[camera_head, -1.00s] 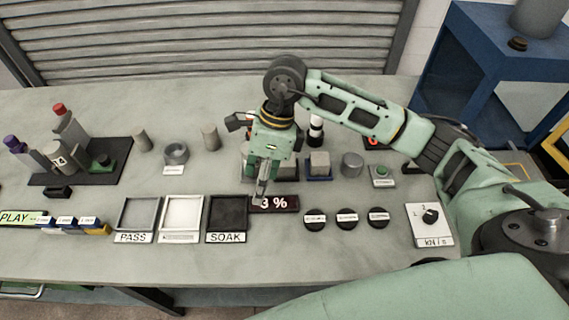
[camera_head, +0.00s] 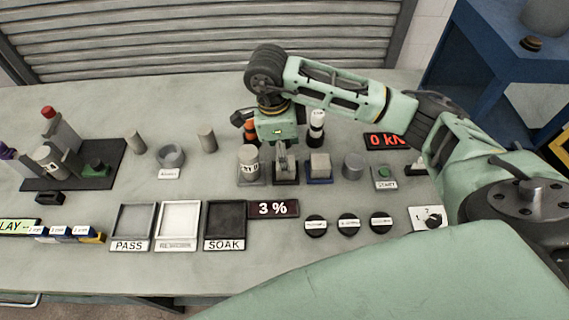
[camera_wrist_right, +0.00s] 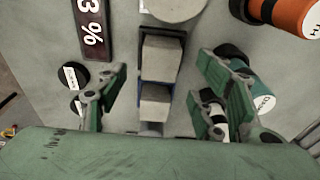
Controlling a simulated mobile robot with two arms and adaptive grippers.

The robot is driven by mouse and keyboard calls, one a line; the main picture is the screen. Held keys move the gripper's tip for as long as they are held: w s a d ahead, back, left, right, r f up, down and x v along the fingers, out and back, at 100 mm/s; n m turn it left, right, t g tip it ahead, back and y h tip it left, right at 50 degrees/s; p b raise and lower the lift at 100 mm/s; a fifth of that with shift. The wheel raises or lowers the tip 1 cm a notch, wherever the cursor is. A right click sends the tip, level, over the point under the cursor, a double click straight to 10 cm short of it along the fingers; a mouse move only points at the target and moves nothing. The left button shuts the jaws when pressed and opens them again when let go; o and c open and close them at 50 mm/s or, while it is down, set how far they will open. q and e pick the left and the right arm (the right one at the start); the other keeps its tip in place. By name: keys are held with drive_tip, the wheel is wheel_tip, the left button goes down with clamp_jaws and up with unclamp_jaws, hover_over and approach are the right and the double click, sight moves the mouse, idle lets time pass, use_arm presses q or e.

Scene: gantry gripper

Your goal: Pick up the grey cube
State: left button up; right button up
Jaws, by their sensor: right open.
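My right gripper (camera_head: 283,160) reaches in from the right and points down over the row of small stands; its jaws are open and empty. In the right wrist view its two fingers (camera_wrist_right: 165,90) stand apart on either side of two grey blocks. One grey cube (camera_wrist_right: 155,102) is on a blue stand; it shows clearly in the head view (camera_head: 320,162), just right of the gripper. The other grey block (camera_wrist_right: 161,60) is on a dark stand, mostly hidden by the gripper in the head view. Which one the task means is unclear. My left gripper is out of view.
A white labelled cylinder (camera_head: 249,158) and a grey cylinder (camera_head: 352,165) flank the blocks. Bottles, one orange (camera_wrist_right: 290,15) and one teal and white (camera_wrist_right: 250,90), stand close behind, near one finger. Trays and a "3 %" display (camera_head: 273,209) lie in front.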

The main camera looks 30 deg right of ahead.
wheel_tip(320, 180, down, 4)
drive_tip(key=shift+s+d+r+p, duration=0.1)
drive_tip(key=shift+d+p, duration=0.05)
drive_tip(key=shift+p, duration=0.55)
drive_tip(key=shift+f, duration=0.55)
drive_tip(key=shift+c, duration=0.8)
drive_tip(key=c, duration=0.4)
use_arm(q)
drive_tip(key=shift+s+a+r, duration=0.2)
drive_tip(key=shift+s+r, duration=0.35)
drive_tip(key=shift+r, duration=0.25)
use_arm(e)
drive_tip(key=c, duration=0.9)
